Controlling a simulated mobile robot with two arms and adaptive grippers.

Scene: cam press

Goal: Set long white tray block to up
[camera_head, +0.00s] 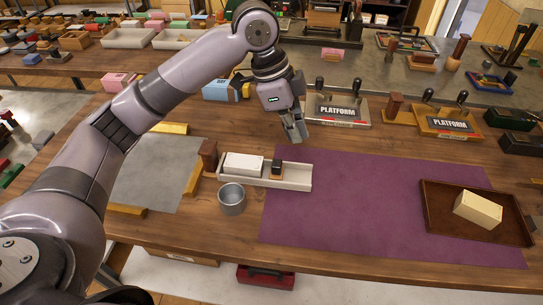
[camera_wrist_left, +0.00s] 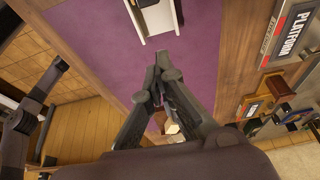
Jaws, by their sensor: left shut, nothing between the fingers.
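The long white tray (camera_head: 299,176) lies on the wooden table, partly over the left edge of the purple mat. A white block (camera_head: 243,164) lies in its left part. Right of that stands a small black block with a wooden-coloured base (camera_head: 276,168). The right part of the tray is bare. My left gripper (camera_head: 297,133) is shut and empty, above the table behind the tray and apart from it. In the left wrist view the shut fingers (camera_wrist_left: 160,67) point toward one end of the tray (camera_wrist_left: 153,22); the rest is cut off. My right gripper is not in view.
A grey metal cup (camera_head: 231,198) stands just in front of the tray. A dark brown block (camera_head: 209,156) stands at its left end. A brown tray (camera_head: 433,210) with a cream block (camera_head: 478,208) is at right. Platform stands (camera_head: 337,110) are behind. The purple mat's middle (camera_head: 360,205) is clear.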

